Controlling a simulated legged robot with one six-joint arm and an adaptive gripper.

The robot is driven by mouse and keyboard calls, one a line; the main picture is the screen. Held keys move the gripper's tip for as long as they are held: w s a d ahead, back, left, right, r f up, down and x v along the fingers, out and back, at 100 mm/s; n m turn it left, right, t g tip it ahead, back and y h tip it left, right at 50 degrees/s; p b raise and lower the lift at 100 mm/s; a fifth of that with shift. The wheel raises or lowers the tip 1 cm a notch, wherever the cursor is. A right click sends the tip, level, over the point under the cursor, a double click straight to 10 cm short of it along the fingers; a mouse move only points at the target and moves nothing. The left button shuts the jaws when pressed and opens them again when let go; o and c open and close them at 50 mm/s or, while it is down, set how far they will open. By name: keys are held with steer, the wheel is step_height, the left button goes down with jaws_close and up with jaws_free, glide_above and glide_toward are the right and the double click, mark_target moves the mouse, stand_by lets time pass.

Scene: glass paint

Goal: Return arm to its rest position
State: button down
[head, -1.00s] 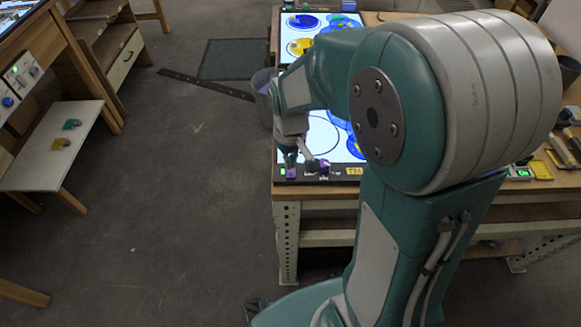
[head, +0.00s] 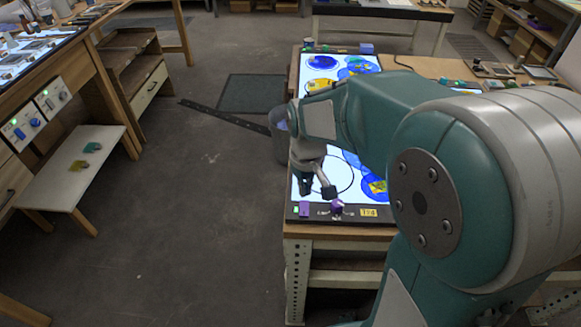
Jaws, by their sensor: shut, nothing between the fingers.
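My arm fills the right side of the head view, its big shoulder joint in front and the forearm reaching over the light table (head: 385,212). My gripper (head: 317,192) points down above the table's near left part. It is shut and empty. A small purple thing (head: 336,207) sits on the table's front edge, just below and right of the fingertips. Another purple piece (head: 304,209) is at the near left corner. Blue and yellow round glass pieces lie on the lit surface, partly hidden by my arm.
A low white bench (head: 62,168) with a teal piece (head: 92,147) and a yellow piece (head: 80,164) is at the left. A dark mat (head: 250,93) and a long dark strip (head: 222,116) lie on the floor. The floor between is clear.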

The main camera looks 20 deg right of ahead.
steer(key=shift+r, duration=0.1)
steer(key=s+r+m+t, duration=0.2)
steer(key=s+r+t, duration=0.3)
steer(key=s+r, duration=0.6)
steer(key=s, duration=0.3)
steer(key=shift+t, duration=0.3)
steer(key=shift+s, duration=0.1)
stand_by(0.5)
